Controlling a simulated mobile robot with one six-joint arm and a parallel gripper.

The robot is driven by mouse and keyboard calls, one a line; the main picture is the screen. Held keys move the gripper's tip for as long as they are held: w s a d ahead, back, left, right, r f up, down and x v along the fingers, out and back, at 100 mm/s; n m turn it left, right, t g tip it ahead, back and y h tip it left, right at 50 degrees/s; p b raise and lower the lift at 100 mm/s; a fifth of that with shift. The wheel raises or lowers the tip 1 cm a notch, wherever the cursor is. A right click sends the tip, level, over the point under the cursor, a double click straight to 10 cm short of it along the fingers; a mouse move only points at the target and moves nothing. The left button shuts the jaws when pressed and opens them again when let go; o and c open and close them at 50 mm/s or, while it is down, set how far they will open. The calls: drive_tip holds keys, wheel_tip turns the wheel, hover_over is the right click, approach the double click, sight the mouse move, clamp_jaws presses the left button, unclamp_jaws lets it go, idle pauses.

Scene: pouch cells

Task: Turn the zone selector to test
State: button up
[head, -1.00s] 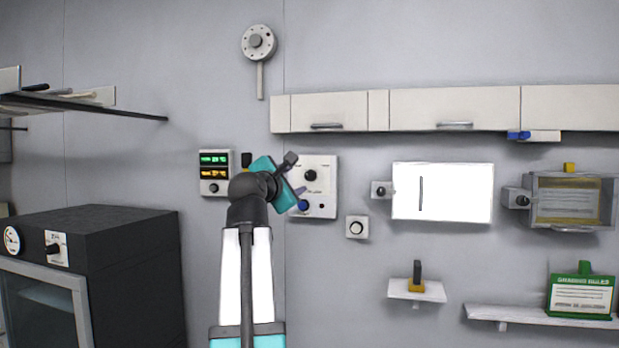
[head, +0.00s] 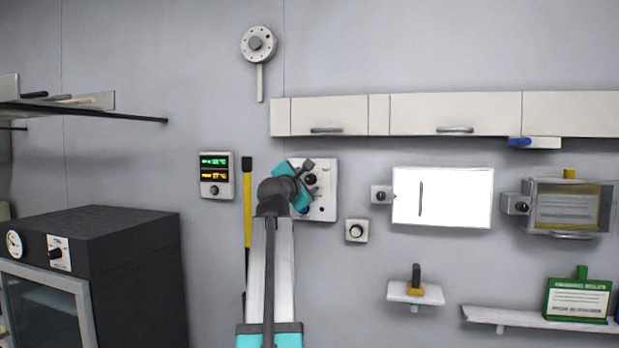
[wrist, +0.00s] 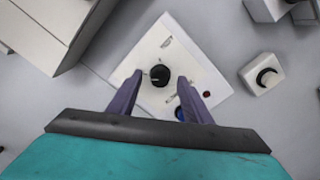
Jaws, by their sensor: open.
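A white panel (head: 328,190) on the wall carries a black knob (head: 310,180), which I take to be the zone selector. In the wrist view the panel (wrist: 187,62) looks tilted, with the black knob (wrist: 159,75) on it; its lettering is too small to read. A blue button (wrist: 180,114), partly covered by a finger, and a small red dot (wrist: 206,94) are also on the panel. My gripper (wrist: 160,82) is open, its two purple fingers apart on either side of the knob in the picture. I cannot tell whether they touch it. My arm hides the panel's left part in the head view.
A display unit (head: 215,176) and a black-and-yellow upright bar (head: 247,200) are left of the panel. A small box with a round knob (head: 356,230) is at lower right. Cabinets (head: 330,115) hang above. A dark oven (head: 110,240) stands at left.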

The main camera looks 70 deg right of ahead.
drive_tip(key=shift+d, duration=0.9)
